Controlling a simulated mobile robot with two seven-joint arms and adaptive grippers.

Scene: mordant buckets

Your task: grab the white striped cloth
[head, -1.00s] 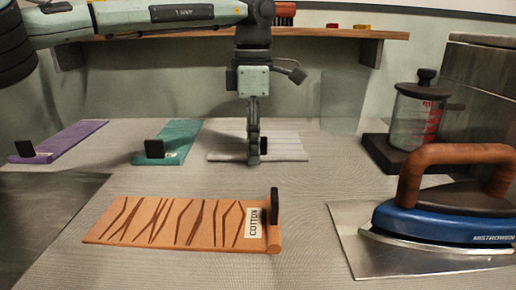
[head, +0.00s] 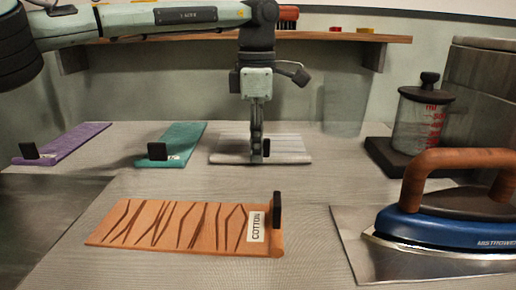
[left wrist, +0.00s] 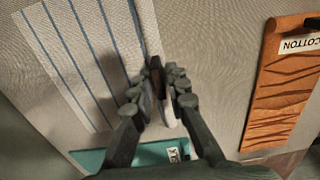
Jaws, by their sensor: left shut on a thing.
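The white striped cloth (head: 290,148) lies flat on the table at the back middle in the head view. In the left wrist view the cloth (left wrist: 75,50) shows blue stripes. A small black clip (head: 266,147) stands at its edge. My left gripper (head: 257,155) points down over the cloth, its fingers shut on the dark clip, which shows between the fingertips in the left wrist view (left wrist: 156,66). The gripper hides part of the cloth. My right gripper does not show.
An orange cloth (head: 180,226) labelled COTTON lies in front. Teal (head: 185,140) and purple (head: 80,143) cloths lie to the left. A blue iron (head: 440,229) on a metal plate and a glass beaker (head: 420,125) stand at the right. A shelf (head: 340,38) runs behind.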

